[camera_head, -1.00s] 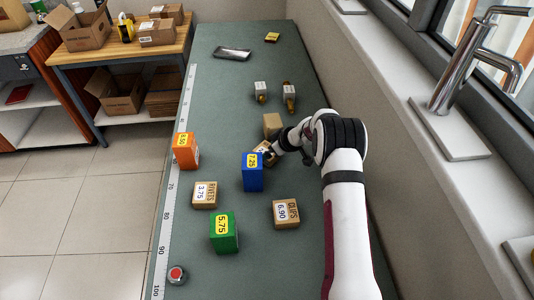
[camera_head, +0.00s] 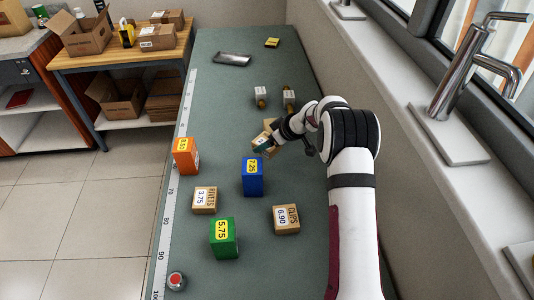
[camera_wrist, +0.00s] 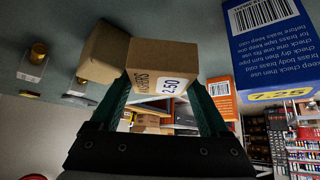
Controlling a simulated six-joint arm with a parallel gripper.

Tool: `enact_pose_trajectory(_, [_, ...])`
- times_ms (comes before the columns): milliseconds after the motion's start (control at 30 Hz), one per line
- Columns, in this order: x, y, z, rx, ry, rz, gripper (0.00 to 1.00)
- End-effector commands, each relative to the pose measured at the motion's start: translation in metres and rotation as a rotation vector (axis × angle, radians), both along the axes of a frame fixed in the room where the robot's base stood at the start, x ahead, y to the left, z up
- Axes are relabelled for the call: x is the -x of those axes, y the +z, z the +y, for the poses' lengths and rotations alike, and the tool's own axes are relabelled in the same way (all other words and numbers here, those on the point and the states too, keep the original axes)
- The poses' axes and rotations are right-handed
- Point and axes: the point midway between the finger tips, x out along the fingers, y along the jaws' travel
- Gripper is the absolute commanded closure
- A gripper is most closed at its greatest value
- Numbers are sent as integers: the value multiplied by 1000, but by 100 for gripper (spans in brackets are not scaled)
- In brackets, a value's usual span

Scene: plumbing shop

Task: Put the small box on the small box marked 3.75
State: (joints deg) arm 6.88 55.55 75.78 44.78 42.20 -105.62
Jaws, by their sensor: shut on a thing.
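My gripper (camera_head: 268,143) is shut on a small cardboard box (camera_wrist: 165,68), whose white label seems to read 2.50. In the head view this held box (camera_head: 260,141) is tilted, partly hidden by the fingers, and seems raised off the bench. The small box marked 3.75 (camera_head: 204,200), lettered RIVETS, lies flat on the green bench, nearer the camera and to the left of my gripper. Its top is bare.
A plain tan box (camera_head: 270,123) stands just behind the held one. Blue (camera_head: 253,178), orange (camera_head: 185,157) and green (camera_head: 223,239) boxes stand around the 3.75 box. A 6.90 box (camera_head: 286,220) lies to its right.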

Motion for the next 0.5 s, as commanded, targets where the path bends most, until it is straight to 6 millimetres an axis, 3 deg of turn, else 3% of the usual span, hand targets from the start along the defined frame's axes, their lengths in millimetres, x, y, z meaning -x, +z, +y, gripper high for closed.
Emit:
enact_pose_trajectory(100, [0, 25, 0, 1, 1, -2, 88])
enact_pose_trajectory(333, [0, 48, 0, 0, 0, -2, 88])
enact_pose_trajectory(500, [0, 92, 0, 2, 0, -4, 88])
